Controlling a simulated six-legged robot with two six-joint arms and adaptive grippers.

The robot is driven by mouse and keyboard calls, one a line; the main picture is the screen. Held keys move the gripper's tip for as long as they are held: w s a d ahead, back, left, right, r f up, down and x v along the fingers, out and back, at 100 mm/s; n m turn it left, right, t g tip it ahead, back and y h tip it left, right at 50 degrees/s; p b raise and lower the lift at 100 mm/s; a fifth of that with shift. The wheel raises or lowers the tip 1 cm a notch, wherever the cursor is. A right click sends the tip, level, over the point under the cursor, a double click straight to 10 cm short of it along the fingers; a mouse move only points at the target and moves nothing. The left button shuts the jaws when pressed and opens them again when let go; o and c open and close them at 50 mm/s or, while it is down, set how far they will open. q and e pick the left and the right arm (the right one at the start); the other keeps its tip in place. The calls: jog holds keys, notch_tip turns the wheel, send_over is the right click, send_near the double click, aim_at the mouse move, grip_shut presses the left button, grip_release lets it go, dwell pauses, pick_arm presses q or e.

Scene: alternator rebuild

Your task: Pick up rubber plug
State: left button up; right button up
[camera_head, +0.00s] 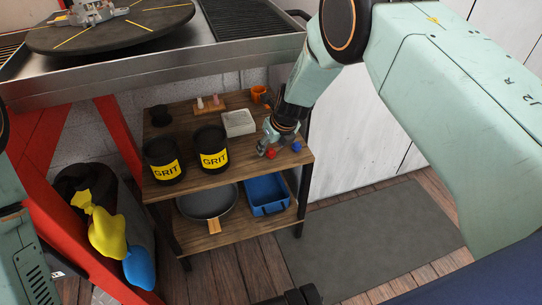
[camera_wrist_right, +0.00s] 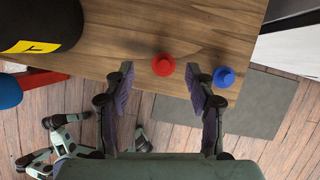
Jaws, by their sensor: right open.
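Two small rubber plugs sit near the front right corner of the shelf's top board: a red plug (camera_head: 271,154) and a blue plug (camera_head: 296,146). My right gripper (camera_head: 272,146) is open and empty just above that corner, beside the red plug. In the right wrist view, the red plug (camera_wrist_right: 163,64) shows in the gap between the fingertips of the right gripper (camera_wrist_right: 160,72). There the blue plug (camera_wrist_right: 223,77) shows just outside the right fingertip. I cannot tell the exact height of the fingers over the board. My left gripper is not in view.
The wooden shelf (camera_head: 240,160) also holds two black GRIT tubs (camera_head: 163,160) (camera_head: 210,148), a pale box (camera_head: 238,123) and an orange cup (camera_head: 259,94). A pan (camera_head: 207,201) and blue bin (camera_head: 266,194) sit below. A metal bench (camera_head: 170,77) overhangs behind.

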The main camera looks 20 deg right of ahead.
aim_at(271, 149)
jog(key=b+x, duration=0.2)
jog(key=x, duration=0.2)
jog(key=shift+d, duration=0.2)
jog(key=shift+r, duration=0.1)
jog(key=c, duration=0.9)
